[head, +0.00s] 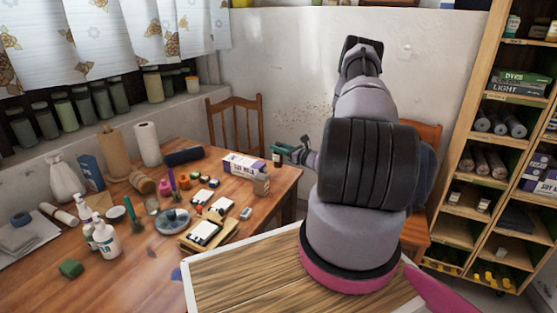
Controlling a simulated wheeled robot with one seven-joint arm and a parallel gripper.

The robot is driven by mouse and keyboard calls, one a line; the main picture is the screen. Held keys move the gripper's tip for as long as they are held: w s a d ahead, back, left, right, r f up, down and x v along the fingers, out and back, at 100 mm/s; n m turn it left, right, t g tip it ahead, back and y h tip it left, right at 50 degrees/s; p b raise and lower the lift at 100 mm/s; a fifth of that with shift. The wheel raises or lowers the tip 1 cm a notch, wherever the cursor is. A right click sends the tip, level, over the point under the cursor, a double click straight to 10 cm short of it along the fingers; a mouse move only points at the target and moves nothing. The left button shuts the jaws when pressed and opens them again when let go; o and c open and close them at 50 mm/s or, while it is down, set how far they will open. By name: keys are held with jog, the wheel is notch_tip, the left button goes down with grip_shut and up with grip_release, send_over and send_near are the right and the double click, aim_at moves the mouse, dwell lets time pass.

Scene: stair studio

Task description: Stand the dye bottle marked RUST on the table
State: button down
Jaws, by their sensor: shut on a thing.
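My gripper (284,150), small and far off in the head view, reaches in from the right over the table's far right corner. It is shut on a small dark bottle (277,159) with a pale label. The bottle looks upright, and its label is too small to read. I cannot tell whether its base touches the table. The wooden table (150,262) fills the left and middle of the view. My arm hides what is behind it.
Shelves (490,150) stand at right.

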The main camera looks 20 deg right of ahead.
aim_at(282, 158)
jog(key=shift+f, duration=2.15)
jog(key=shift+f, duration=0.2)
jog(key=c, duration=0.6)
grip_release()
jog(key=shift+r, duration=0.1)
